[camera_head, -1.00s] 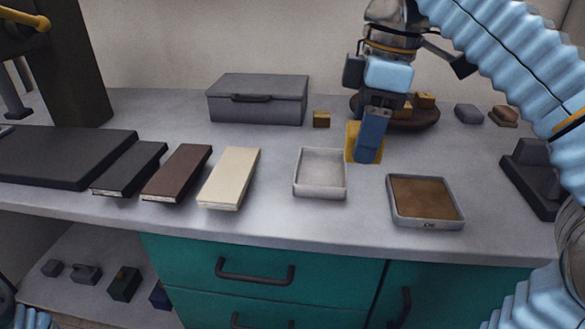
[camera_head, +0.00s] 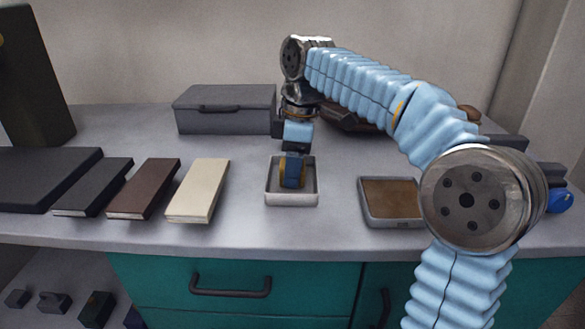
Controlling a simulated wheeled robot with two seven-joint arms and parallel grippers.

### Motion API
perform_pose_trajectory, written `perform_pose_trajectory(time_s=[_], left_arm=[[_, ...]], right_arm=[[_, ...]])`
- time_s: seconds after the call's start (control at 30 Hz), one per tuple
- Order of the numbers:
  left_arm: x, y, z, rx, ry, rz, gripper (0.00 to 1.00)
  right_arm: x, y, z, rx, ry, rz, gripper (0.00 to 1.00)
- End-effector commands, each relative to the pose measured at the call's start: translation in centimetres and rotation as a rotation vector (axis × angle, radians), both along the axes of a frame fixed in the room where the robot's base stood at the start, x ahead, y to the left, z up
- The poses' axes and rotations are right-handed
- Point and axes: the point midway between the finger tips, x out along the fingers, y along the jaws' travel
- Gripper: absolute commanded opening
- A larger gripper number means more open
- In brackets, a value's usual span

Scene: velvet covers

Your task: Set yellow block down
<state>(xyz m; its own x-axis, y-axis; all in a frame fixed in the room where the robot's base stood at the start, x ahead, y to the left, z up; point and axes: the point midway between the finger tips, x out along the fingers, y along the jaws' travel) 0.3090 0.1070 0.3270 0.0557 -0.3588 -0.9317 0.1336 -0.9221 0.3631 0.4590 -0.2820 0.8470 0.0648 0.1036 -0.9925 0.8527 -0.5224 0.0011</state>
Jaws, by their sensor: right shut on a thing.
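The yellow block (camera_head: 282,170) is mostly hidden behind the fingers of my right gripper (camera_head: 292,182); only a thin yellow edge shows. The gripper points down and is shut on the block. Gripper and block are over or inside the white square tray (camera_head: 292,199) at the middle of the counter. I cannot tell whether the block touches the tray floor. My left gripper is out of view.
A brown-filled tray (camera_head: 390,200) stands right of the white tray. Cream (camera_head: 198,190), brown (camera_head: 145,188) and dark (camera_head: 95,186) books lie left. A grey case (camera_head: 225,109) stands behind. My right arm hides much of the counter's right side.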

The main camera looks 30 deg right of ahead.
Motion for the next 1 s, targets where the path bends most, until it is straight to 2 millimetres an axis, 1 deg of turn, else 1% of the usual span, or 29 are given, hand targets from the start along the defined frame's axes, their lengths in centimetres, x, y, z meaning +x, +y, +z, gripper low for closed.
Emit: perform_pose_trajectory(time_s=[0.23,0.37,0.4,0.53,0.83,0.93,1.0], left_arm=[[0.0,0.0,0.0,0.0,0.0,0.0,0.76],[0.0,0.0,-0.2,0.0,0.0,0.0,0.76],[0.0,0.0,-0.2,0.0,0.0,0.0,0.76],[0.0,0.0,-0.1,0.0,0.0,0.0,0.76],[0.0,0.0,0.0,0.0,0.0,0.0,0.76],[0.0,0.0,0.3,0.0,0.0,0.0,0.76],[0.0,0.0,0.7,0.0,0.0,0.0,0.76]], right_arm=[[0.0,0.0,-0.1,0.0,-0.001,0.0,0.26],[0.0,0.0,-0.5,0.0,0.0,0.0,0.26],[0.0,0.0,-0.4,0.0,0.0,0.0,0.62],[0.0,0.0,-0.4,0.0,0.0,0.0,0.82],[0.0,0.0,-0.2,-0.001,-0.001,0.0,0.83],[0.0,-0.1,0.7,0.0,-0.001,0.0,0.83],[0.0,-0.2,1.9,0.0,-0.002,0.0,0.83]])
